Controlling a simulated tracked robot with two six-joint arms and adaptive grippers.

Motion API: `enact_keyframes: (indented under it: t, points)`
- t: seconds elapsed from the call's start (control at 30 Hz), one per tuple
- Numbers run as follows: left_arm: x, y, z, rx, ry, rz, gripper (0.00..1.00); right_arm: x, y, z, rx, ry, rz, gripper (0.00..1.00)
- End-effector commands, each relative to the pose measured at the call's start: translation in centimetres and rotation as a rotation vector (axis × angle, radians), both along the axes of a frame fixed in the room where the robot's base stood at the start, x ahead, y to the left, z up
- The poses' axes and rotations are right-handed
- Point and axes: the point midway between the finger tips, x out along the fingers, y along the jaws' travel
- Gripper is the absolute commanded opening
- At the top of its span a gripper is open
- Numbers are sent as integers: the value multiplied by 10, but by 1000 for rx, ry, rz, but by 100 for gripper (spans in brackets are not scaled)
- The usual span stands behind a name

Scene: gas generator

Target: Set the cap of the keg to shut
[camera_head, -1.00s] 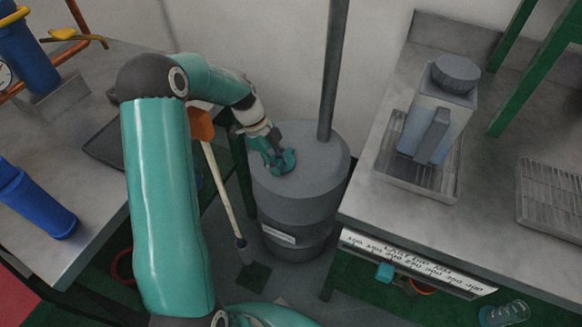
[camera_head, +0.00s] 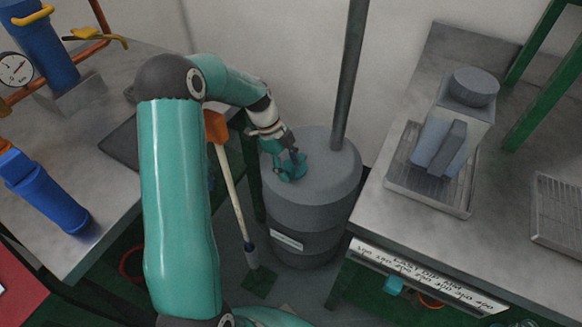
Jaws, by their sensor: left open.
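The keg (camera_head: 312,205) is a grey drum standing on the floor between two benches, with a pale label on its front. My left gripper (camera_head: 292,173) is over the left part of the keg's top, pointing down, with its fingers at or just above the lid. The gripper is open. The cap is not clearly seen; the fingers hide that part of the top, and I cannot tell whether the cap is open or shut. My right gripper is not in view.
A grey pole (camera_head: 350,80) rises at the keg's back right. A grey canister (camera_head: 455,125) stands in a tray on the right bench (camera_head: 395,225). Blue cylinders (camera_head: 45,195) are on the left bench.

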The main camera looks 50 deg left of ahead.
Motion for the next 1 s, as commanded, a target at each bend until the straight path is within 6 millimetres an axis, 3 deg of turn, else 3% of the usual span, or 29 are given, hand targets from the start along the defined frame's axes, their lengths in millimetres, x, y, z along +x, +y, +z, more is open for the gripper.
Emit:
enact_keyframes:
  t: [0.5,0.67,1.0]
  points:
    - [3,1,83,4,-5,1,58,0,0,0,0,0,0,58]
    - [3,1,93,3,-4,1,58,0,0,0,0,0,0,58]
    - [3,1,93,3,-3,2,58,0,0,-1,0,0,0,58]
